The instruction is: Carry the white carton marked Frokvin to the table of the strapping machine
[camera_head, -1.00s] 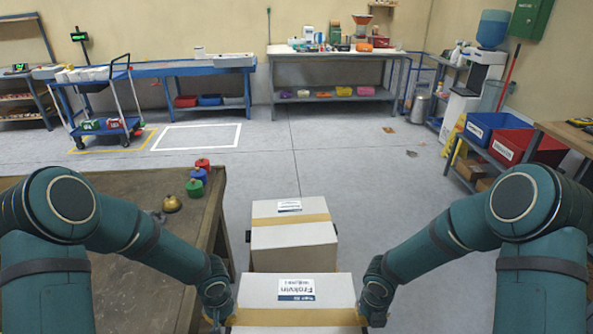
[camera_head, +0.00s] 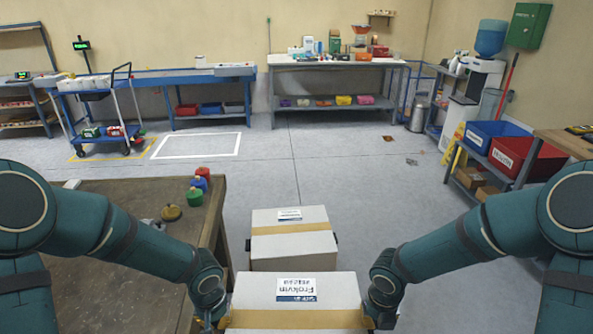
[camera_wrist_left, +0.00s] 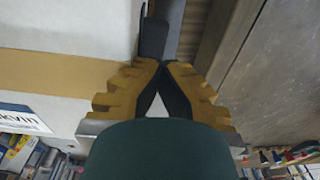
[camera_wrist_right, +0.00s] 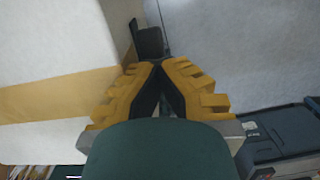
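The white carton marked Frokvin (camera_head: 340,289) is at the bottom middle of the head view, with a tan tape band and its label upside down. My left gripper (camera_head: 222,321) is at its left side and my right gripper (camera_head: 373,321) at its right side. The carton is between them; exact contact is hard to see. The carton's underside is hidden. The strapping machine is not clearly identifiable.
A second white taped carton (camera_head: 291,250) stands just beyond. A brown-topped table (camera_head: 100,250) with small coloured weights (camera_head: 196,193) is close on the left. A blue trolley (camera_head: 103,137) and workbenches (camera_head: 335,61) stand further back. The middle floor (camera_head: 340,175) is clear.

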